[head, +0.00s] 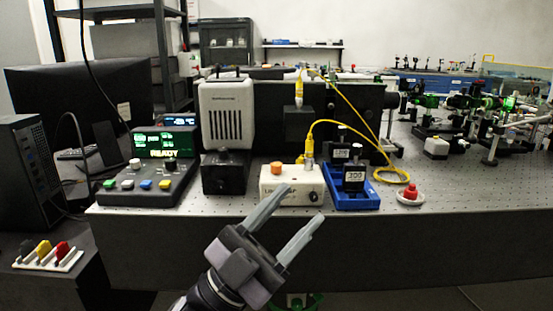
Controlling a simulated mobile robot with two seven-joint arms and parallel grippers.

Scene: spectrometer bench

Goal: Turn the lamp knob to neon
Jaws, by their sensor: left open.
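A cream box (268,184) stands at the front of the bench, with dark lettering too small to read. A black round knob (316,197) sits on its front face at the right. An orange cap or knob (277,168) and a metal fitting with a yellow cable (318,123) are on its top. I cannot tell the knob's setting. My left gripper (298,203) is open and empty, in front of the box. Its fingers point up and right, one overlapping the box's front, the other just below the black knob in the picture; contact is not visible. My right gripper is not in view.
A red button (410,191) sits farther right. A control console (150,185) with a green display reading "READY" is at left. The bench's front edge (200,212) runs below.

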